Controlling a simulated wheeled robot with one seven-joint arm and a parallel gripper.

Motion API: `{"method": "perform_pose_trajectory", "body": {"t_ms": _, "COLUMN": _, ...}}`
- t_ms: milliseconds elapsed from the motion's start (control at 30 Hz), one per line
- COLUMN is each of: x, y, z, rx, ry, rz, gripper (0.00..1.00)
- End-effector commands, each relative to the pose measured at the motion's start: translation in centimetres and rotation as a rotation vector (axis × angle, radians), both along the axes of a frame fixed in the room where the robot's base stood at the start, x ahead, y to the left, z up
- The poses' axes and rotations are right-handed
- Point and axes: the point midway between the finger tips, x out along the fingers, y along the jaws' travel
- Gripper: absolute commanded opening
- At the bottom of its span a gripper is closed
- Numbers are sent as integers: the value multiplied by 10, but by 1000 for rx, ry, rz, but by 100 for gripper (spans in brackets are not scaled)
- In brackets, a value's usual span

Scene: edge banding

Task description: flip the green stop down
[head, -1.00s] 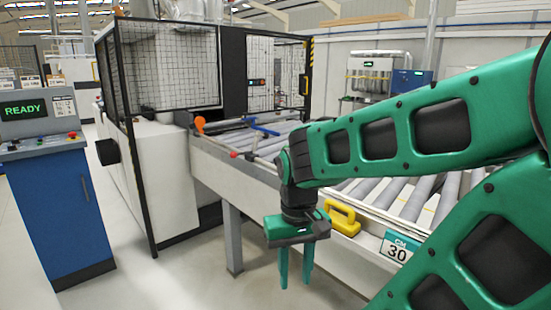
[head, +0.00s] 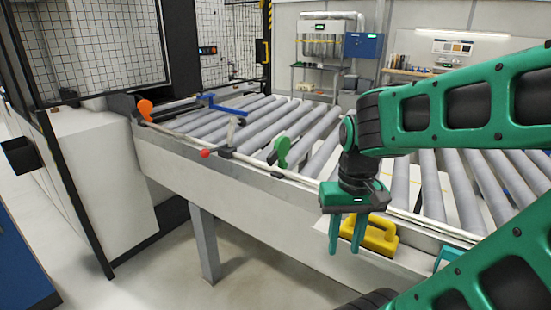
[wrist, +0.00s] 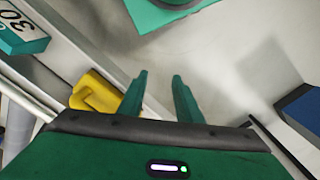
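The green stop (head: 282,150) stands upright on the front rail of the roller conveyor in the head view, with a rounded green top. My gripper (head: 345,240) points down in front of the conveyor, lower and to the right of the stop, apart from it. Its two green fingers are apart with nothing between them. The wrist view also shows the open, empty gripper (wrist: 158,82) over the floor. The green stop is not seen in the wrist view.
An orange stop (head: 145,107), a red knob (head: 205,153) and a blue stop (head: 228,107) lie left along the conveyor (head: 235,172). A yellow handled block (head: 382,236) sits on the front ledge close to my gripper. A fenced machine (head: 90,40) stands at left.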

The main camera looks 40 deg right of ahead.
Motion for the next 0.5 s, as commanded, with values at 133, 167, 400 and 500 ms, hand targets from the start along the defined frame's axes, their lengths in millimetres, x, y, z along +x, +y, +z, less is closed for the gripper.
{"method": "perform_pose_trajectory", "body": {"t_ms": 133, "x": 0, "y": 0, "z": 0, "rx": 0, "ry": 0, "rz": 0, "gripper": 31}}
{"method": "perform_pose_trajectory", "body": {"t_ms": 167, "x": 0, "y": 0, "z": 0, "rx": 0, "ry": 0, "rz": 0, "gripper": 31}}
{"method": "perform_pose_trajectory", "body": {"t_ms": 400, "x": 9, "y": -2, "z": 1, "rx": -33, "ry": -19, "rz": 5, "gripper": 31}}
{"method": "perform_pose_trajectory", "body": {"t_ms": 500, "x": 43, "y": -12, "z": -5, "rx": -85, "ry": -33, "rz": 8, "gripper": 31}}
